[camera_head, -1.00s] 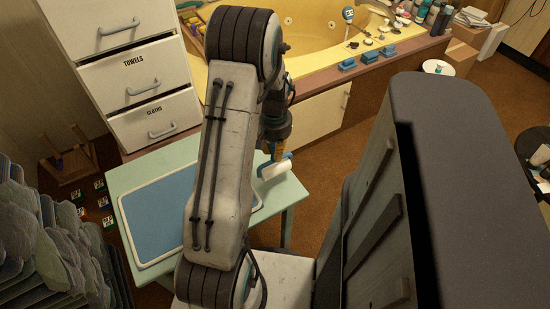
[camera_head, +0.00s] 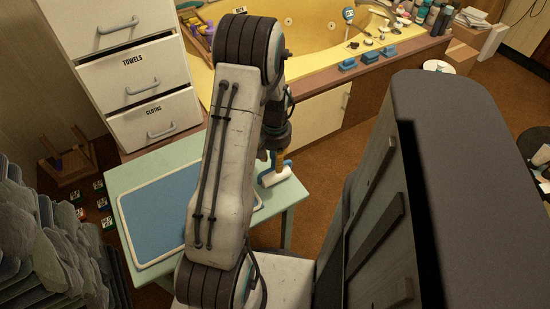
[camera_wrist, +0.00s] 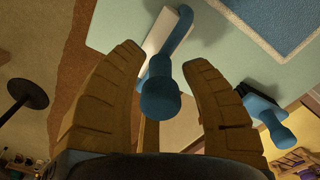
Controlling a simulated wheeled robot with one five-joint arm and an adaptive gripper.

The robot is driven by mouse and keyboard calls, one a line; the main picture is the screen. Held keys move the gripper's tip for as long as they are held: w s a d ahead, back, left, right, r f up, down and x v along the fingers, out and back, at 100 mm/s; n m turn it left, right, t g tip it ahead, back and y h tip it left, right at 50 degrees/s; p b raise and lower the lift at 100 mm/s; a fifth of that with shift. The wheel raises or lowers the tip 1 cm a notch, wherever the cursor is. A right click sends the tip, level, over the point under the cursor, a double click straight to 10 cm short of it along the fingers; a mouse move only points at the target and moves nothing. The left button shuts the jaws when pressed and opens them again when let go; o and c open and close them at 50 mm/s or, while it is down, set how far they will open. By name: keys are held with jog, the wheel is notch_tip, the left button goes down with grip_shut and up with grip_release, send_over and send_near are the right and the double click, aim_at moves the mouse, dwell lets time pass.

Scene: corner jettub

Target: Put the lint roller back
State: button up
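The lint roller has a white roll and a blue handle. In the head view the lint roller (camera_head: 275,176) is at the right corner of the pale green table (camera_head: 285,194). In the wrist view its white roll (camera_wrist: 158,32) lies over the tabletop, and its blue handle (camera_wrist: 160,97) points back between my fingers. My gripper (camera_wrist: 163,60) is open, with a finger on each side of the handle and visible gaps between. My gripper (camera_head: 281,158) is just above the roller in the head view, partly hidden by my arm.
A blue mat (camera_head: 152,214) with a white rim covers most of the tabletop. Another blue-handled tool (camera_wrist: 264,112) lies right of my gripper in the wrist view. White drawers (camera_head: 152,120) and a yellow tub (camera_head: 310,50) stand behind. Stacked grey stones (camera_head: 40,235) are at left.

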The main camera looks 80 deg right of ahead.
jog(key=shift+r, duration=0.15)
notch_tip(320, 180, up, 12)
jog(key=shift+f+p, duration=0.1)
jog(key=shift+p, duration=1.05)
